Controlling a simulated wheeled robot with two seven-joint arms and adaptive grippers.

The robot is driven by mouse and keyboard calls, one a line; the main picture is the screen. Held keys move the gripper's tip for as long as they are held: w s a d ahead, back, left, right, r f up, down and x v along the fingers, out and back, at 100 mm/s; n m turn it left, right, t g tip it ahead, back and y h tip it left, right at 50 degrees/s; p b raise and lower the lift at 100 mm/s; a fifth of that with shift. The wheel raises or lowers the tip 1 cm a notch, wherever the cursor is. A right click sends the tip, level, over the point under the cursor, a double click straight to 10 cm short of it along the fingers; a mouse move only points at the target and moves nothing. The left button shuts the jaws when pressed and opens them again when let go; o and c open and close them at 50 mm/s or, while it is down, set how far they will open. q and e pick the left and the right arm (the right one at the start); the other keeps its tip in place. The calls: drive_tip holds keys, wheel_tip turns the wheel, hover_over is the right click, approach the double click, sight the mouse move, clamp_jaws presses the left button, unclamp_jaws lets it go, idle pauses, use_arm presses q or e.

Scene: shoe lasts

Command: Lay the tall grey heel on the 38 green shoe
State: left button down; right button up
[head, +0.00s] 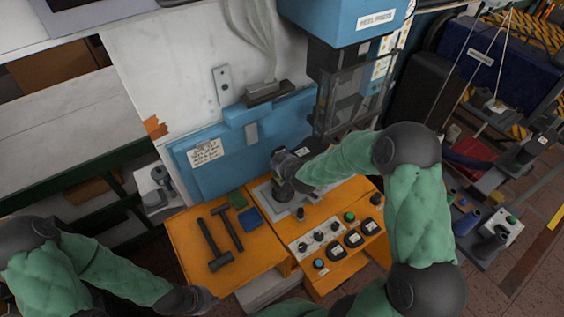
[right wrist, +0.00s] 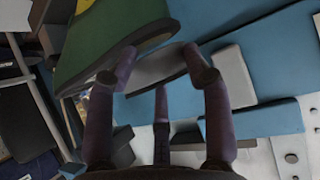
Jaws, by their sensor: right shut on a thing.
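In the right wrist view my right gripper (right wrist: 160,66) has its purple fingers shut on the tall grey heel (right wrist: 155,72), which shows between the fingertips. A green shoe (right wrist: 112,32) with a yellow patch and a brown sole edge is close beyond the fingers, at upper left. The heel lies close to the sole edge; I cannot tell whether they touch. The shoe's size number is not readable.
An orange bench (head: 205,258) carries two dark hammers (head: 216,246), green and blue pads, and a control panel (head: 340,238) with knobs and dials. The press's clear guard (head: 345,100) hangs behind my right forearm. A small grey machine (head: 155,190) stands left of the bench.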

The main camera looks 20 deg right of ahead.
drive_tip(key=o, duration=1.4)
drive_tip(key=shift+s+a+f, duration=0.2)
drive_tip(key=shift+f, duration=0.25)
drive_tip(key=shift+s+a+f, duration=0.15)
drive_tip(key=shift+s+f, duration=0.05)
drive_tip(key=shift+f, duration=0.2)
drive_tip(key=shift+o, duration=0.6)
drive_tip(key=shift+w+d, duration=0.15)
drive_tip(key=shift+w, duration=0.35)
use_arm(q)
drive_tip(key=shift+w+f, duration=0.1)
drive_tip(key=shift+w, duration=0.1)
use_arm(e)
drive_tip(key=d+v, duration=0.1)
drive_tip(key=v, duration=1.1)
drive_tip(key=shift+a+r, duration=0.25)
drive_tip(key=shift+a, duration=0.2)
drive_tip(key=shift+w, duration=0.1)
